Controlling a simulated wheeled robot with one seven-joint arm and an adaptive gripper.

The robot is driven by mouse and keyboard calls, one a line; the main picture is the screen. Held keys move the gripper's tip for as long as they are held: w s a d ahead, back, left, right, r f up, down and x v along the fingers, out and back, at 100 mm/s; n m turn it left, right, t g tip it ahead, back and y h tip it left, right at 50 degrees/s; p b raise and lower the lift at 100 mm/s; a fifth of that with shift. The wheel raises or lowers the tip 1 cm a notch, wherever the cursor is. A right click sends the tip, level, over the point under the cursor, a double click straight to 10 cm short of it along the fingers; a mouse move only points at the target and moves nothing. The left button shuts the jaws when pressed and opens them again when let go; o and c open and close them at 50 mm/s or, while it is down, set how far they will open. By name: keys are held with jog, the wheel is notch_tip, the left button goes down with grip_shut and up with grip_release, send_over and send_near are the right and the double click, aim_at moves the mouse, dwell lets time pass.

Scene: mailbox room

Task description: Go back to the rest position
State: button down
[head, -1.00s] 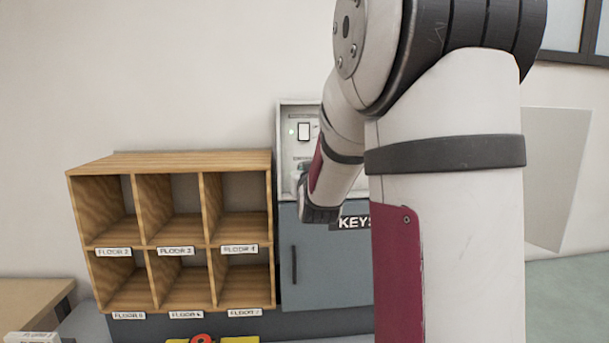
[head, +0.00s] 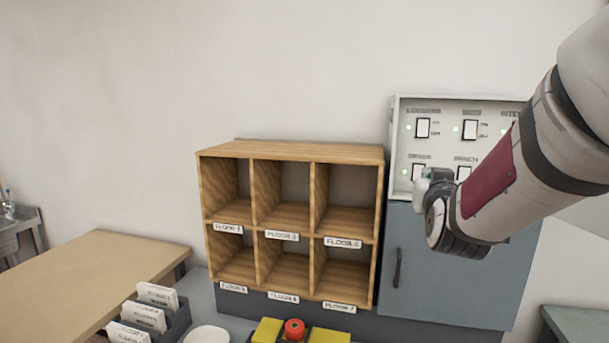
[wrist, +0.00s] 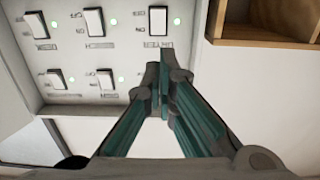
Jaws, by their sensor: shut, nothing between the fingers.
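My gripper (wrist: 163,88) is shut and empty in the wrist view, its two green-lined fingers meeting at the tips. Behind it in that view is the switch panel (wrist: 70,20), with several white rocker switches and small green lights. In the head view my gripper (head: 424,180) is small and partly hidden by my wrist, in front of the lower part of the switch panel (head: 446,105). My arm comes in from the right edge. I cannot tell the gap between the fingertips and the panel.
A wooden pigeonhole shelf (head: 290,150) with floor labels and empty compartments stands left of the grey-blue key cabinet (head: 420,285). Below are a card tray (head: 178,325), a red button (head: 294,328) on a yellow and black base, and a white round object (head: 207,335). A tan table (head: 90,285) is at left.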

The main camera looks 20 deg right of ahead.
jog(key=s+a+f+n+g+y, duration=0.2)
jog(key=s+a+y, duration=0.1)
jog(key=a, duration=0.5)
jog(key=s+a+f+n+g+y, duration=0.1)
jog(key=s+a+f+n+y, duration=0.15)
jog(key=a, duration=0.55)
jog(key=s+a+f+n+g+y, duration=0.1)
jog(key=s+a+f+g+y, duration=0.2)
jog(key=a, duration=0.4)
jog(key=s+a+f+n+g+y, duration=0.2)
jog(key=s+a, duration=0.3)
jog(key=s, duration=0.6)
jog(key=shift+a+f, duration=0.15)
jog(key=shift+f, duration=0.2)
